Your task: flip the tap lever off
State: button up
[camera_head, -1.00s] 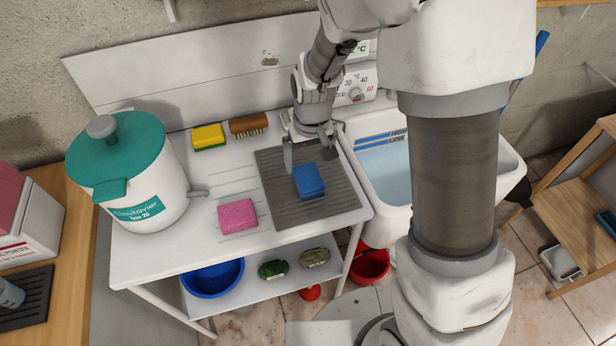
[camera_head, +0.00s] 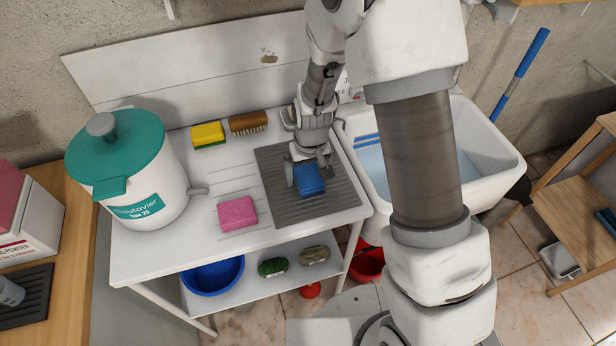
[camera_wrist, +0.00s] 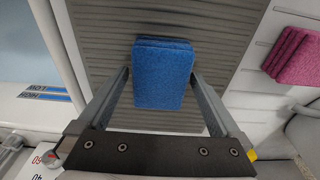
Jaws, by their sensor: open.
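A white tub with a teal lid (camera_head: 118,150) stands at the left of the white worktop. A small grey tap (camera_head: 197,191) sticks out from its right side; I cannot make out how its lever is set. My gripper (camera_head: 309,173) is well to the right of that tap, low over the grey ribbed mat (camera_head: 345,195). Its jaws are open, one finger on each side of a blue sponge (camera_head: 311,181). In the wrist view the blue sponge (camera_wrist: 163,75) lies between the two fingers (camera_wrist: 160,85), with narrow gaps at its sides.
A pink sponge (camera_head: 238,212) lies between tub and mat. A yellow sponge (camera_head: 208,134) and a brown brush (camera_head: 248,122) lie at the back. A white basin (camera_head: 490,150) stands to the right, partly behind my arm. A blue bowl (camera_head: 213,274) sits on the lower shelf.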

jog(key=shift+f+b, duration=0.25)
jog(key=shift+b, duration=0.1)
dwell(0.4)
jog(key=c, duration=1.4)
jog(key=shift+r, duration=0.1)
